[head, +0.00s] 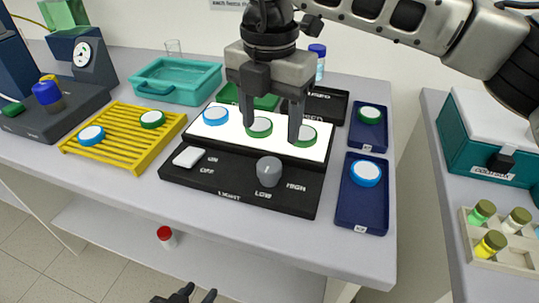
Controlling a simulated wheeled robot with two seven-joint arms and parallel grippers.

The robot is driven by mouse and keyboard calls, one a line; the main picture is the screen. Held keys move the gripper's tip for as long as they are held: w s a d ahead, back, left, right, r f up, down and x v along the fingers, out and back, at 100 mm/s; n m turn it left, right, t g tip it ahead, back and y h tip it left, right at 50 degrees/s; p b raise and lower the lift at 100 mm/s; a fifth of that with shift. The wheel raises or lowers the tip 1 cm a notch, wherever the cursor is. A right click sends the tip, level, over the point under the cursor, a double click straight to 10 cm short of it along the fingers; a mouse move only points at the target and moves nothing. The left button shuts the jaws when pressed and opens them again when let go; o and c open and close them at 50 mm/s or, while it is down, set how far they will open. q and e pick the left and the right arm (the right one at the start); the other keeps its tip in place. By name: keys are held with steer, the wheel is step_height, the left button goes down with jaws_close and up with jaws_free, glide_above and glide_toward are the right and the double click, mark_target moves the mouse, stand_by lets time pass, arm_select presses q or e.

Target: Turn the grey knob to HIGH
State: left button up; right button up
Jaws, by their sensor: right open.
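The grey knob (268,171) stands on the black front of the light box (230,190), between the printed words LOW, below it, and HIGH, to its right. Its pointer is too small to read. My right gripper (272,132) is open and points down over the lit white panel (318,151), behind the knob and apart from it. Its fingers hang in front of the panel near two green-rimmed discs (259,128); I cannot tell whether they touch anything. My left gripper (198,294) shows only as dark tips at the bottom edge, far from the knob.
A white switch (187,157) by ON and OFF sits left on the box. A yellow rack (95,153) and teal tray (153,92) stand to the left. Navy trays (360,214) with discs stand to the right. The table's front strip (240,228) is clear.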

mark_target(269, 164)
step_height(269, 164, down, 9)
steer(key=shift+r+p, duration=0.15)
steer(key=shift+p, duration=0.3)
steer(key=c, duration=1)
